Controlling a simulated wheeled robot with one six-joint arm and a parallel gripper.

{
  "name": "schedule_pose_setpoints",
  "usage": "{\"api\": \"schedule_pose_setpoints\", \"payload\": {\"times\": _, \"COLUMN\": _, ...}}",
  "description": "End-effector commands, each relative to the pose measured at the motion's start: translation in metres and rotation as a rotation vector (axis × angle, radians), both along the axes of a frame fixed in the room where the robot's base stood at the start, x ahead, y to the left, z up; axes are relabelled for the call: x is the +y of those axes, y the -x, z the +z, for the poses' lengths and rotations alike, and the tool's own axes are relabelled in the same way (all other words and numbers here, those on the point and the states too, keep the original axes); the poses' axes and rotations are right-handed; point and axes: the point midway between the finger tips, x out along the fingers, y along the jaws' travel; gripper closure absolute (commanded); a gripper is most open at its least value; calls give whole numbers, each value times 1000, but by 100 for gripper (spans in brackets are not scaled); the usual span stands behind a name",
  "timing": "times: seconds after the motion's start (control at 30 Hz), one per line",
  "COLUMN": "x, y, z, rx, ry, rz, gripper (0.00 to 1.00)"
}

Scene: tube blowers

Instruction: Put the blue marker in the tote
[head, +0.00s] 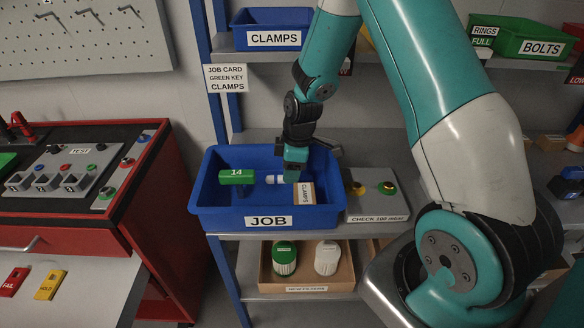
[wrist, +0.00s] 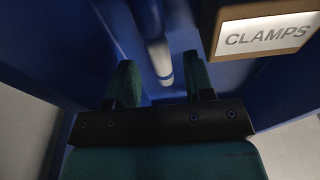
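The blue tote (head: 268,221), labelled JOB, stands on the shelf in the head view. A white marker with blue on it (head: 271,180) appears inside it, left of my gripper (head: 294,171), which reaches down into the tote. In the wrist view the marker (wrist: 160,55) shows as a white cylinder with a blue band near its end. It lies between the two fingers of my gripper (wrist: 160,68), with gaps on both sides, so the fingers are open. The marker's far end is hard to make out against the blue wall.
A CLAMPS box (head: 304,192) is in the tote right of my gripper, close by in the wrist view (wrist: 266,33). A green item marked 14 (head: 236,177) is at the left. A grey check plate (head: 374,205) sits right of the tote. A CLAMPS bin (head: 267,38) is above.

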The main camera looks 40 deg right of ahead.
Motion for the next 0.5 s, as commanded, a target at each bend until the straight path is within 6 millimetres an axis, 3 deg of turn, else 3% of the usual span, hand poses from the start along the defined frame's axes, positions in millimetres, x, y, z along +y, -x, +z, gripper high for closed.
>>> {"api": "schedule_pose_setpoints", "payload": {"times": 0.27, "x": -2, "y": 0, "z": 25, "rx": -4, "ry": 0, "rz": -2, "gripper": 52}}
{"api": "schedule_pose_setpoints", "payload": {"times": 0.5, "x": -9, "y": 4, "z": 79, "rx": -7, "ry": 1, "rz": -2, "gripper": 52}}
